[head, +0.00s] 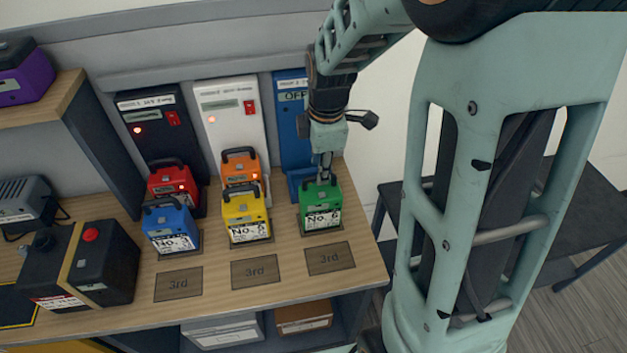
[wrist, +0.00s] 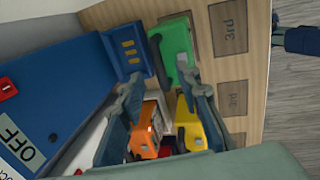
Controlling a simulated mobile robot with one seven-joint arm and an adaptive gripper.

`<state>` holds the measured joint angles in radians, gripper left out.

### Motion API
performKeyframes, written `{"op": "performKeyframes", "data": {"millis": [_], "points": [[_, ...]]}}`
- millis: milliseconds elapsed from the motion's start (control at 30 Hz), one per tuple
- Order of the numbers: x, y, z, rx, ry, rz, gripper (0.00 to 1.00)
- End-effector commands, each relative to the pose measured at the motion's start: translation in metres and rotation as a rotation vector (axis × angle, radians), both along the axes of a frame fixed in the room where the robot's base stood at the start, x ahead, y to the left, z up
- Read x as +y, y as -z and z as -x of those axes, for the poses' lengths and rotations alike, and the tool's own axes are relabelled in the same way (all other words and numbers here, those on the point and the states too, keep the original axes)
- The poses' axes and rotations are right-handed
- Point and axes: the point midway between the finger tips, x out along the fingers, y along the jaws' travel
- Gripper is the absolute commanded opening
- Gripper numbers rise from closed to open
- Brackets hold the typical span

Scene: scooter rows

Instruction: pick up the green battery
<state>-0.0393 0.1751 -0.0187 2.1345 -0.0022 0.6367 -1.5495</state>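The green battery (head: 320,207) stands upright on the wooden bench at the right end of the front row, with a white "No. 6" label on its front. In the wrist view the green battery (wrist: 178,52) lies just past the fingertips, its dark handle (wrist: 157,58) at their level. My gripper (head: 325,172) points down over the battery's top, close to the handle. In the wrist view my gripper (wrist: 161,80) has its fingers apart. I cannot tell whether a finger touches the handle.
A yellow battery (head: 246,217) and a blue battery (head: 170,229) stand to the left. Behind are an orange battery (head: 240,170), a red battery (head: 172,188), and black, white and blue chargers (head: 292,125). The blue charger's bay looks empty. Marked "3rd" squares (head: 330,258) in front are clear.

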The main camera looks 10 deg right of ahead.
Motion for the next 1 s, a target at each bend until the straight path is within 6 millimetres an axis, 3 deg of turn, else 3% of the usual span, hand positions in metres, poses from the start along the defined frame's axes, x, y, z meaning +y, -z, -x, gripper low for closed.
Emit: {"op": "performKeyframes", "data": {"millis": [200, 467, 767, 1000], "points": [[0.000, 0.024, -0.004, 0.001, 0.001, 0.000, 0.31], [0.000, 0.026, -0.005, -0.001, 0.001, -0.001, 0.31], [0.000, 0.026, -0.005, -0.001, 0.001, 0.000, 0.00], [0.000, 0.025, -0.005, -0.001, 0.002, 0.000, 0.00]]}}
